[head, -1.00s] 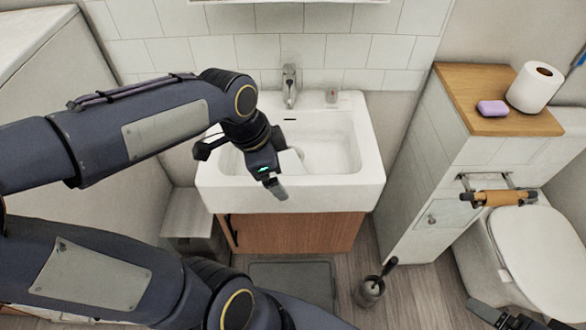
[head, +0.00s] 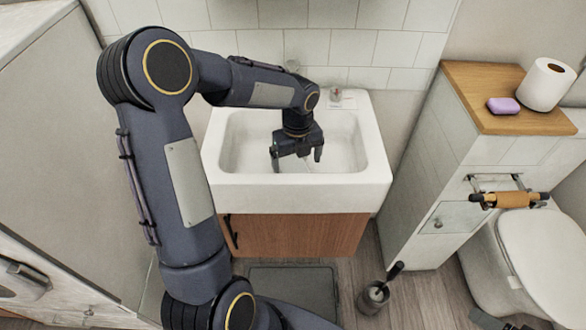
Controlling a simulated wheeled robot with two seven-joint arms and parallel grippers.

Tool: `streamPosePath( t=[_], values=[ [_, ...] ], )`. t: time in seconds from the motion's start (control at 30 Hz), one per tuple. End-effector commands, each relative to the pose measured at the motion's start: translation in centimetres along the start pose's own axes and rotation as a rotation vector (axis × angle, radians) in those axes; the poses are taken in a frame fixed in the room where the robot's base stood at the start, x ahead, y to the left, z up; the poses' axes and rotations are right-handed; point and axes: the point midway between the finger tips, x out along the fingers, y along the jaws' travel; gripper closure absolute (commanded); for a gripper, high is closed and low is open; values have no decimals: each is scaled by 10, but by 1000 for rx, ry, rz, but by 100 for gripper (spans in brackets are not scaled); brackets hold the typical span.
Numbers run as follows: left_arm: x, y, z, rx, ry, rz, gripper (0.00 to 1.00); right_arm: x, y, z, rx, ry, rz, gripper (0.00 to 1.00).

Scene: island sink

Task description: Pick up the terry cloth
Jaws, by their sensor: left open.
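My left gripper (head: 297,158) is over the white sink basin (head: 235,150), pointing down. Its two fingers are spread apart with nothing visibly held between them. I cannot clearly make out the terry cloth; any white cloth in the basin blends with the white sink, and the gripper covers part of the basin. Dark parts at the bottom right edge, in front of the toilet, look like my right gripper (head: 505,322); they are mostly cut off, and their opening cannot be judged.
A tap stands behind the sink, mostly hidden by my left arm. A wooden-topped cabinet (head: 480,85) at the right bears a purple soap (head: 503,105) and a toilet roll (head: 547,84). A toilet brush (head: 374,294) stands on the floor. The toilet (head: 535,250) is at the right.

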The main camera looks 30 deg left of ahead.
Motion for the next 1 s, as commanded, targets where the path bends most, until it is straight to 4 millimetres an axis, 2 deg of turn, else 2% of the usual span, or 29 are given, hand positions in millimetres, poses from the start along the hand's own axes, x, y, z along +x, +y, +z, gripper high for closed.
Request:
streamPosePath(
  t=[0.1,0.27,0.57,0.93,1.0],
  values=[
    [20,-2,1,-1,3,4,6,1,1,1,0,0,0,11],
    [40,-3,1,-1,2,1,6,3,1,2,0,0,0,11],
    [45,-3,1,-2,1,0,6,3,1,2,0,0,0,11],
    [44,-3,1,-2,1,0,53,3,1,2,0,0,0,11],
    [44,-3,1,-2,0,0,55,3,1,2,0,0,0,11]
  ],
)
